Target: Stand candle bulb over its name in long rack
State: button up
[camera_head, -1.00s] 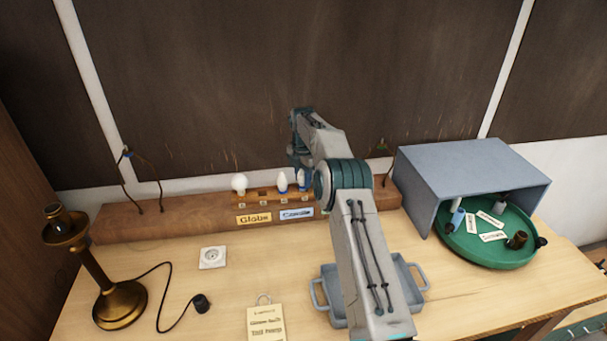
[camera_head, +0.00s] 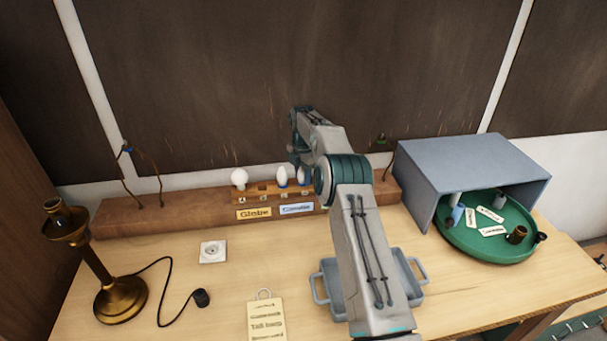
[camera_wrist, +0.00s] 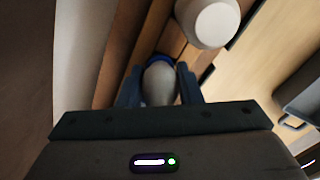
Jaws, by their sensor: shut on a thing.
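The long rack (camera_head: 265,198) stands at the back of the bench, with a yellow "Globe" card (camera_head: 254,213) and a blue card (camera_head: 297,209), apparently "Candle", on its front. A round white bulb (camera_head: 239,178) stands at its left end.
A white rounded bulb top (camera_wrist: 210,22) is close beside the held bulb in the wrist view. A brass lamp (camera_head: 120,297) stands left. A grey tray (camera_head: 328,285) lies under my arm. A green turntable (camera_head: 480,250) with parts sits in a blue-grey box (camera_head: 470,170) at right.

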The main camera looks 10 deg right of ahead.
jog(key=o, duration=1.1)
jog(key=shift+r, duration=0.1)
